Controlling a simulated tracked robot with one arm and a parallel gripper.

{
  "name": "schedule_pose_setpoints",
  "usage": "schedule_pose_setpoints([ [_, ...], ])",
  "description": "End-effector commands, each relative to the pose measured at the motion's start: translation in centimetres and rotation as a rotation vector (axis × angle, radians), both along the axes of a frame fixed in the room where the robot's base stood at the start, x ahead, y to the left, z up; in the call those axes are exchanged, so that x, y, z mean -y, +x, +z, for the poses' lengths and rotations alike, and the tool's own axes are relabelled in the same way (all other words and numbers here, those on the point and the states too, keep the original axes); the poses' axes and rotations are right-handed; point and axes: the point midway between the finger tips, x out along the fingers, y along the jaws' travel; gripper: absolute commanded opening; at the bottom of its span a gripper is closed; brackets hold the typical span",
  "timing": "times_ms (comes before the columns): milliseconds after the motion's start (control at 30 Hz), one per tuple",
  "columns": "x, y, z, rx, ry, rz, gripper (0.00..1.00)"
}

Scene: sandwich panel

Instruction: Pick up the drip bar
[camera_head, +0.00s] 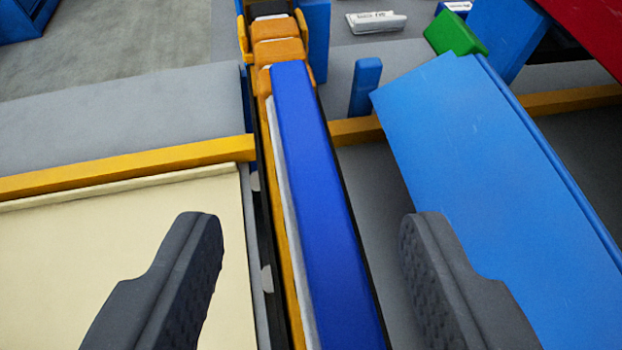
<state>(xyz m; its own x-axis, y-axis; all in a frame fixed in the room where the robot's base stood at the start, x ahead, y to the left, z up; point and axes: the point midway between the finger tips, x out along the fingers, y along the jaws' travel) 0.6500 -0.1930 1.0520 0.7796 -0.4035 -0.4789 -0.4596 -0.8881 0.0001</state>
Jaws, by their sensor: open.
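A long dark blue bar (315,190), which I take to be the drip bar, runs from the bottom of the picture up to orange blocks near the top. A pale strip (285,205) lies along its left side. My gripper (311,228) is open, with one dark ribbed finger left of the bar and the other right of it. Both fingers appear apart from the bar, and nothing is between them in their grip. I cannot tell how high the fingers are above the bar. The near end of the bar is cut off by the frame.
A cream panel (120,270) with a yellow rail (130,168) lies at left. A large lighter blue slab (490,180) stands close at right, near my right finger. Orange blocks (278,50), a green block (455,35) and a white piece (375,22) are farther back.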

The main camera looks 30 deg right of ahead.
Motion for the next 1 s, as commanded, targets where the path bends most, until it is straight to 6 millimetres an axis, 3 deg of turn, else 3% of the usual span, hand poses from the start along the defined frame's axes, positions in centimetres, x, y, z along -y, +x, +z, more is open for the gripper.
schedule_pose_setpoints([
  [433, 1.7, 3.4, -2.3, -0.002, 0.001, 0.0, 0.49],
  [733, 1.8, 3.9, -2.6, -0.002, 0.001, 0.001, 0.49],
  [767, 1.8, 3.8, -2.5, -0.002, 0.001, 0.001, 0.46],
  [933, 1.8, 3.9, -2.5, -0.002, 0.001, 0.002, 0.0],
  [1000, 1.8, 3.9, -2.5, -0.001, 0.001, 0.002, 0.0],
])
